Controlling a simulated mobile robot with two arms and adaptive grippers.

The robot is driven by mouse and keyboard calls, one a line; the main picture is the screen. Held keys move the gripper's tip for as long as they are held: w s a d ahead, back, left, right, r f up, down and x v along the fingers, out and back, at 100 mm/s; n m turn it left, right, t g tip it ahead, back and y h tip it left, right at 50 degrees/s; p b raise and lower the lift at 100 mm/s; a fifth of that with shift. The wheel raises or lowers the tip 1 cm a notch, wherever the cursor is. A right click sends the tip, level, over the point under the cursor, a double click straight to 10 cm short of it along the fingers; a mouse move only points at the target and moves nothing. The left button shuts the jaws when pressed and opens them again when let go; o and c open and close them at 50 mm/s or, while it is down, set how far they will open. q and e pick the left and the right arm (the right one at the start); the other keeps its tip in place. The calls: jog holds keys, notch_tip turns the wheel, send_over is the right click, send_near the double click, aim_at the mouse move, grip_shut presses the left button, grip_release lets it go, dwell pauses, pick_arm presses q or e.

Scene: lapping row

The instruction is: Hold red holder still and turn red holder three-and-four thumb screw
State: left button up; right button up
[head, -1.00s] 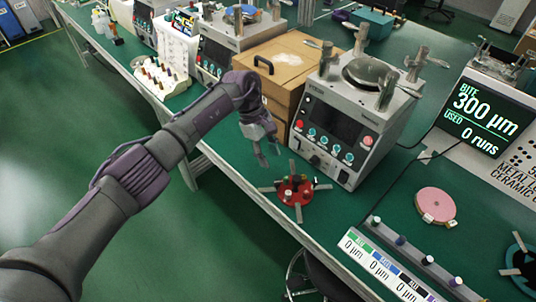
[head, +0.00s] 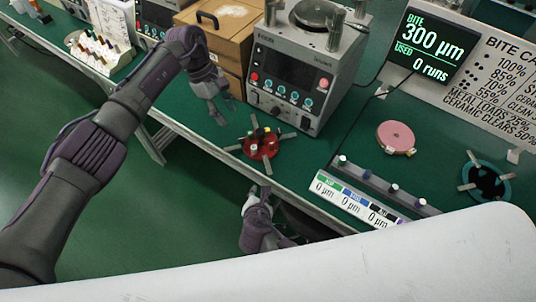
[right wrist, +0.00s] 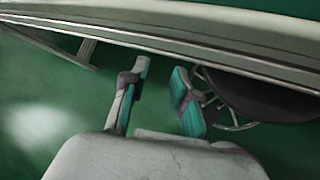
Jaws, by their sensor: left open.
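The red holder (head: 262,148) lies on the green bench top near its front edge, with metal arms sticking out around it and small dark and coloured parts on top. I cannot tell its thumb screws apart. My left gripper (head: 224,118) is open and empty, above and left of the red holder and apart from it. My right gripper (head: 258,190) is below the holder in the head view, off the bench's front edge. In the right wrist view my right gripper (right wrist: 160,85) has its two fingers apart with nothing between them.
A grey lapping machine (head: 292,75) stands behind the holder, beside a wooden box (head: 222,35). A pink disc (head: 396,137), a knobbed rail (head: 370,182) and a teal ring (head: 485,182) lie to the right. The bench edge (right wrist: 200,38) and a dark stool seat (right wrist: 265,95) show near my right gripper.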

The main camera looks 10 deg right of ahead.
notch_tip(320, 180, up, 5)
jog(key=w+a+n+t, duration=0.1)
jog(key=w+a+n, duration=0.1)
jog(key=n+t+h, duration=0.2)
jog(key=h, duration=0.2)
send_near(279, 133)
jog(key=shift+s+a+r, duration=0.6)
jog(key=shift+s, duration=0.15)
jog(key=shift+w+d, duration=0.15)
jog(key=shift+w, duration=0.05)
jog(key=shift+g, duration=0.3)
jog(key=x, duration=1.3)
jog(key=shift+w, duration=0.15)
